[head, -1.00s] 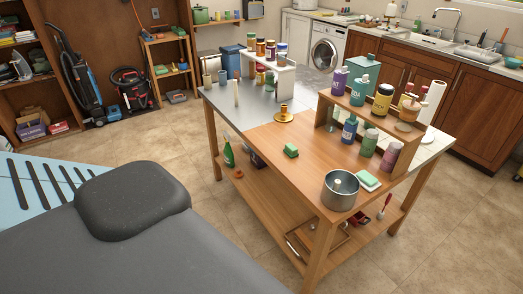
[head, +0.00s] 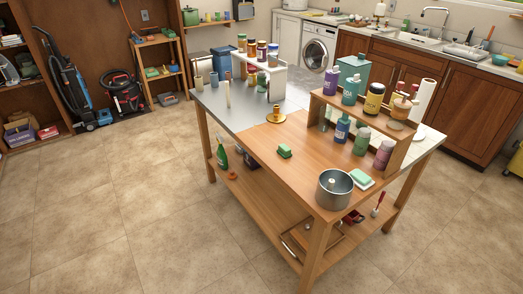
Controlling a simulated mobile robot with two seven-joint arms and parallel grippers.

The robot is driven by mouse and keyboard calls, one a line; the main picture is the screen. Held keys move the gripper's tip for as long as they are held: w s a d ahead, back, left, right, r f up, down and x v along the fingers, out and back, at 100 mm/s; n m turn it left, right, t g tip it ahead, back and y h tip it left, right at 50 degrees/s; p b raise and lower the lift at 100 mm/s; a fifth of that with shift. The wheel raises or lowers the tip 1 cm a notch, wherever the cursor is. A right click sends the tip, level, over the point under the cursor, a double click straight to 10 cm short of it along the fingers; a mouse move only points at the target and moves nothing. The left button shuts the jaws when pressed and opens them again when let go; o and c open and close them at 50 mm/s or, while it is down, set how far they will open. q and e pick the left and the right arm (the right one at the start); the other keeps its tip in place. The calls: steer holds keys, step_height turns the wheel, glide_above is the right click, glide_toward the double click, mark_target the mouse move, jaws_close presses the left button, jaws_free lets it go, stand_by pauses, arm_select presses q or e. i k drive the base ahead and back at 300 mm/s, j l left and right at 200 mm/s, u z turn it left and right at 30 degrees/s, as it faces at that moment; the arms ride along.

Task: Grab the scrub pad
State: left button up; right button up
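A small green block (head: 284,150), which looks like a scrub pad, lies on the wooden part of the table top (head: 270,135). A second, lighter green pad (head: 361,176) rests on a white dish near the table's right front edge. I cannot tell for certain which of the two is the scrub pad. Neither gripper is in view, and nothing touches either pad.
A metal pot (head: 334,190) stands by the front corner, beside the white dish. A brass candle holder (head: 276,115) stands behind the green block. A wooden riser (head: 398,150) with several bottles lines the right side. Tiled floor (head: 100,220) to the left is clear.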

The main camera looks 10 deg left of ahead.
mark_target(284, 151)
steer(key=z, duration=0.4)
steer(key=i+j+z, duration=0.15)
steer(key=j+z, duration=0.55)
steer(key=z, duration=0.15)
steer(key=i+j+z, duration=0.1)
steer(key=j+z, duration=0.2)
steer(key=j, duration=1.5)
steer(key=z, duration=0.05)
